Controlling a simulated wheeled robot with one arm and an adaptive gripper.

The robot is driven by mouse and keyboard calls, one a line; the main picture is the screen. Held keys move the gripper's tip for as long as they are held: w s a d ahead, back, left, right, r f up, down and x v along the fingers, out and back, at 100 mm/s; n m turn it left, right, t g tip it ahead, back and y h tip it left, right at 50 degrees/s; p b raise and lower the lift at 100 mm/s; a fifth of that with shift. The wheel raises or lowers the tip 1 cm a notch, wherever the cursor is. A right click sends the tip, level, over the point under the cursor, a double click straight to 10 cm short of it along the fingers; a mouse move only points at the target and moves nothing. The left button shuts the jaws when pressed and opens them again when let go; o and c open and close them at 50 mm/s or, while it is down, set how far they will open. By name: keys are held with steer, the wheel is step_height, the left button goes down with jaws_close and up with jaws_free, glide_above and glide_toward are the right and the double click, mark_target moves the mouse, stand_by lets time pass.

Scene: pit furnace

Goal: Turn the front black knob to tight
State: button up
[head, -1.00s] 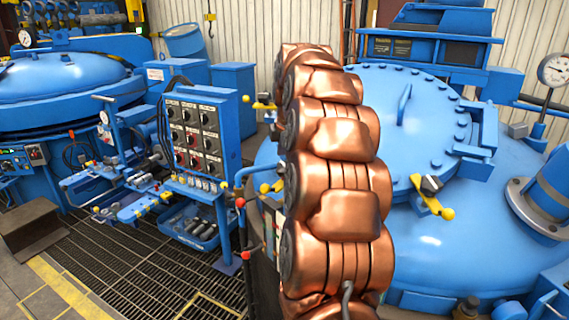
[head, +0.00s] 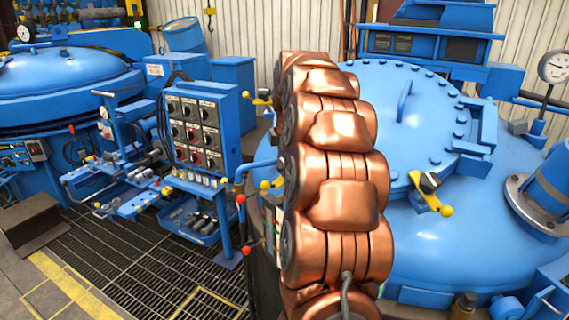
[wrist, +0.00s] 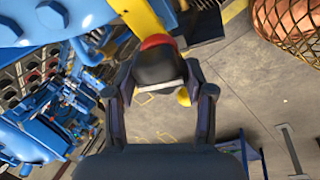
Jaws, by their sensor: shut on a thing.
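In the wrist view a black knob (wrist: 158,68) with a red part at its far edge sits at the end of a yellow lever (wrist: 138,18). My gripper (wrist: 159,84) has its two dark fingers on either side of this knob and is shut on it. A yellow ball shows just right of the knob. In the head view my copper arm hides my gripper and the held knob. Another black knob (head: 430,181) on a yellow lever stands on the blue furnace lid (head: 415,225), right of my arm.
A blue control panel (head: 221,103) with several dark knobs stands left of my arm. Red-tipped levers (head: 240,199) rise close beside the arm. A copper-coloured load in a mesh basket (wrist: 292,30) is at the wrist view's upper right. The grated floor at left is mostly clear.

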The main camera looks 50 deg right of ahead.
steer(key=c, duration=0.4)
steer(key=shift+f, duration=0.1)
steer(key=shift+b, duration=0.45)
steer(key=m+b, duration=0.1)
steer(key=b, duration=0.2)
steer(key=shift+f+m, duration=0.3)
steer(key=shift+m, duration=0.1)
steer(key=m+t+h+b, duration=0.1)
steer(key=m+b, duration=0.3)
steer(key=b, duration=0.2)
steer(key=m+b, duration=0.2)
steer(key=b, duration=0.1)
steer(key=m+h+b, duration=0.1)
steer(key=m+b, duration=0.2)
steer(key=shift+m+h, duration=0.3)
steer(key=m+b, duration=0.2)
steer(key=m+h+b, duration=0.1)
steer(key=m, duration=0.1)
steer(key=shift+r, duration=0.25)
steer(key=shift+r+m+b, duration=0.1)
steer(key=shift+m+b, duration=0.25)
steer(key=shift+m, duration=0.05)
